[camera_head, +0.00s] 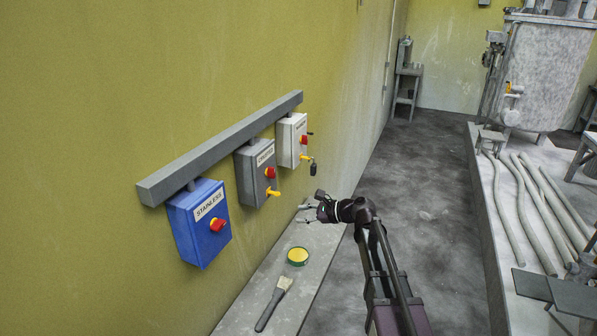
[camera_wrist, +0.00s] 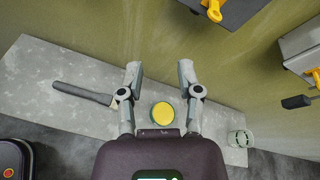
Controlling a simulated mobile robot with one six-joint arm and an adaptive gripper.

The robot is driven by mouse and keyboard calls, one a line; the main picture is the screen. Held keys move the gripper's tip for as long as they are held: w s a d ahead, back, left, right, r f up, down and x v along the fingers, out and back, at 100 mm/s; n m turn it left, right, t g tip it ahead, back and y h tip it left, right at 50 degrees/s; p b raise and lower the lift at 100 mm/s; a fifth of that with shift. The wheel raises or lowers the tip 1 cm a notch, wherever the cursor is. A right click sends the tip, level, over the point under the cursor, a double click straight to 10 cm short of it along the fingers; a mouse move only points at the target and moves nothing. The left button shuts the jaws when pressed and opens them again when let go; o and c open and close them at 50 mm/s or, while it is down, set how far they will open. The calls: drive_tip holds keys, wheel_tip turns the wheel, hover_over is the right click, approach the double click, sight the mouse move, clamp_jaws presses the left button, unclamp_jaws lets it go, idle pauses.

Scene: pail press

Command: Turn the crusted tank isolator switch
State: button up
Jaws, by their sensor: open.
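Three switch boxes hang in a row on the wall. Part of a dark box (camera_wrist: 235,8) with a yellow lever (camera_wrist: 212,10), apparently the same one, shows at the top of the wrist view. My gripper (camera_head: 303,214) is open and empty, below and right of the grey box, over the ledge. Its spread fingers (camera_wrist: 159,68) show in the wrist view; no switch is between them.
A blue STAINLESS box (camera_head: 200,222) is nearer and a white box (camera_head: 291,140) with a hanging dark padlock (camera_head: 313,168) is farther. The ledge (camera_head: 253,296) holds a yellow-topped tin (camera_head: 297,257) and a brush (camera_head: 274,303).

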sight(274, 173)
drive_tip(key=w+a+r+m+t+y+p, duration=0.2)
drive_tip(key=w+r+m+y, duration=0.1)
drive_tip(key=w+r+m, duration=0.3)
wheel_tip(274, 173, up, 3)
drive_tip(key=shift+f, duration=0.1)
drive_tip(key=shift+x, duration=4)
clamp_jaws()
